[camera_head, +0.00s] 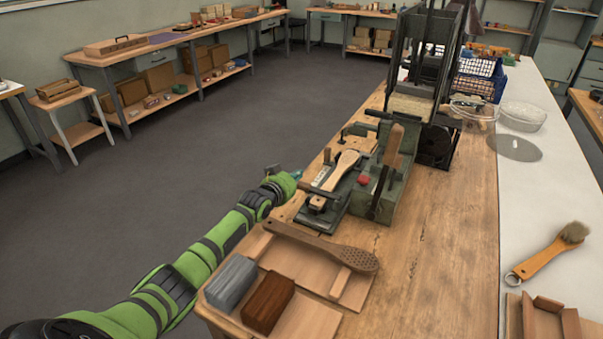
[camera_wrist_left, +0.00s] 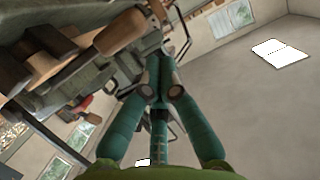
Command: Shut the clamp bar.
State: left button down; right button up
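The dark green fixture (camera_head: 325,210) stands on the wooden bench and holds a pale wooden brush body (camera_head: 345,162). A dark bar (camera_head: 316,189) crosses near the lower end of that body. It looks like the clamp bar, but I cannot tell whether it is fully down. My left gripper (camera_head: 288,178) is at the left side of the fixture, at the bench edge. In the left wrist view its teal fingers (camera_wrist_left: 160,90) converge with tips nearly together, and I see nothing held. Metal parts of the fixture lie just beyond the tips. My right gripper is not in view.
A lever with a wooden handle (camera_head: 393,146) stands beside the fixture. A perforated brush (camera_head: 345,256) and a grey block (camera_head: 231,283) and brown block (camera_head: 267,302) lie in front. A tall dark press (camera_head: 428,70) stands behind. Bench space to the right (camera_head: 440,240) is clear.

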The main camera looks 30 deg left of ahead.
pick_arm(q)
jog(key=a+r+p+v, duration=0.1)
jog(key=r+v, duration=0.1)
jog(key=v, duration=0.8)
jog(key=shift+d, duration=0.3)
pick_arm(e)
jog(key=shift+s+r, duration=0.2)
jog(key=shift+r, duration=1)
